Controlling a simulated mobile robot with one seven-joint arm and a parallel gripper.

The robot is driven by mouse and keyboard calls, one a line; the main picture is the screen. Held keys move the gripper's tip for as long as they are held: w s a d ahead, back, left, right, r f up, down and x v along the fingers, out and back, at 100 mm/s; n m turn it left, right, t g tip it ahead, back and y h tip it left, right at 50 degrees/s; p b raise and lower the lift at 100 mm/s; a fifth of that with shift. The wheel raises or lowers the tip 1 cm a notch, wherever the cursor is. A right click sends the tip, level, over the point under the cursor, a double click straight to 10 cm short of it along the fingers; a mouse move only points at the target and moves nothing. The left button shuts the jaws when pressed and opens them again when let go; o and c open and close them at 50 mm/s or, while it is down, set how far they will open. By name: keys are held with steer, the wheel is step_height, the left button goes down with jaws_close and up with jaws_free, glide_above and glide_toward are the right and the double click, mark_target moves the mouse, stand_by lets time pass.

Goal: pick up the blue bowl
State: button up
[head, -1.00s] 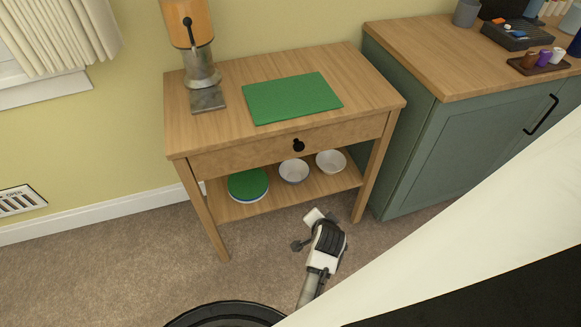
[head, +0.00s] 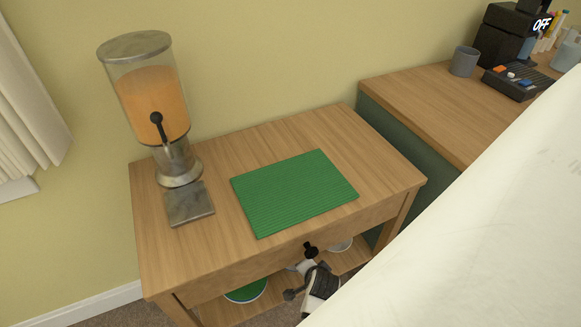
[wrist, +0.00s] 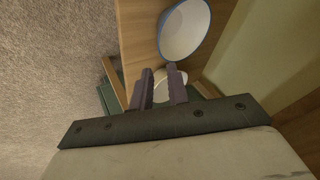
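In the wrist view a white bowl with a blue rim (wrist: 184,30) sits on the wooden lower shelf (wrist: 137,28), beyond my fingertips. A second pale bowl (wrist: 172,78) shows partly behind and between the fingers. My gripper (wrist: 160,70) is open, with nothing seen held between its fingers. In the head view my gripper (head: 299,280) is at the front of the table, below the drawer knob. One pale bowl (head: 340,246) shows partly under the tabletop there; the blue-rimmed bowl is mostly hidden by the drawer front and my gripper.
A green round item (head: 246,291) lies on the shelf's left. The tabletop (head: 225,150) above bears a green mat (head: 294,192) and an orange-filled dispenser (head: 152,105). A dark drawer knob (head: 310,249) sticks out above my gripper. A green cabinet (head: 405,150) stands at right.

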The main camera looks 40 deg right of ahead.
steer(key=x, duration=0.7)
steer(key=shift+f+b, duration=0.1)
steer(key=shift+b, duration=0.3)
steer(key=shift+w+a+x, duration=0.1)
steer(key=shift+x, duration=1.5)
steer(key=shift+w+a+x, duration=0.15)
steer(key=shift+x, duration=1.4)
jaws_close()
